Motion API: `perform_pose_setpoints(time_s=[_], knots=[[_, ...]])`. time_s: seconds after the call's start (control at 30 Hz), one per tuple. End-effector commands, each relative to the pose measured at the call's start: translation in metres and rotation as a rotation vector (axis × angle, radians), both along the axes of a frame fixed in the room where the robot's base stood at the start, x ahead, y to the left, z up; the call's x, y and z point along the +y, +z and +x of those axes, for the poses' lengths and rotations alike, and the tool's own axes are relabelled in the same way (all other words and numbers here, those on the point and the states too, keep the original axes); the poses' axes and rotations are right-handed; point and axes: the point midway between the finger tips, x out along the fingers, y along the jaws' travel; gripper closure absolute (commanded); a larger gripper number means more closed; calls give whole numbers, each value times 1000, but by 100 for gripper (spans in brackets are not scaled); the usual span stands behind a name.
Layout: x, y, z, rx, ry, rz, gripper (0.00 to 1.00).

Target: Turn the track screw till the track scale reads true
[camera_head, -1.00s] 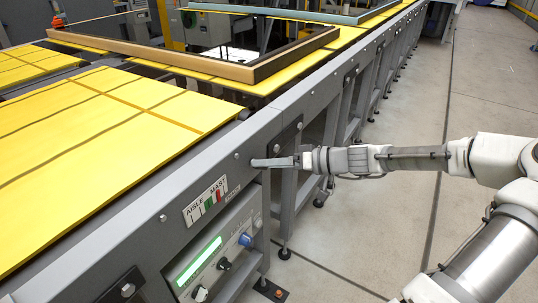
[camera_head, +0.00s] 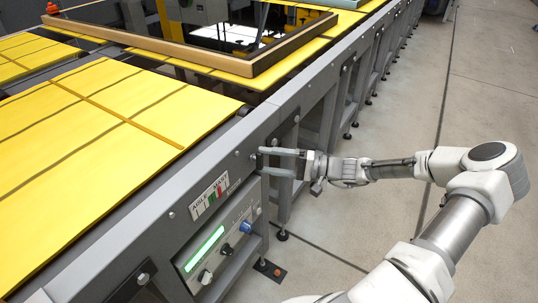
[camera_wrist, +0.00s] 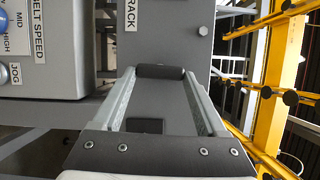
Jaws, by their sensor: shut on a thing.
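The track screw (camera_wrist: 160,71) shows in the wrist view as a dark rounded head between my fingertips. My gripper (camera_head: 262,161) reaches the grey side rail from the right, and its two fingers are shut on the screw, one on each side. In the head view the screw is hard to make out at the fingertips. The track scale (camera_head: 210,195) is a small white plate marked AISLE and MAST, with green and red bars, left of my gripper on the rail. Its exact reading is too small to tell. In the wrist view part of the TRACK label (camera_wrist: 131,15) shows beyond the screw.
Below the scale is a control box (camera_head: 215,250) with a lit green strip and several knobs, including a blue one (camera_head: 245,227). Yellow panels (camera_head: 110,120) lie left of the rail (camera_head: 180,185).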

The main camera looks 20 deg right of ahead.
Motion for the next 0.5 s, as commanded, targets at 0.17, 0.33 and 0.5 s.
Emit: perform_pose_setpoints(time_s=[0.17, 0.33, 0.5], knots=[[0, -1, 0, 94, 0, 139, 81], [1, -4, -1, 184, 0, 276, 81], [2, -6, -2, 273, 0, 409, 81]])
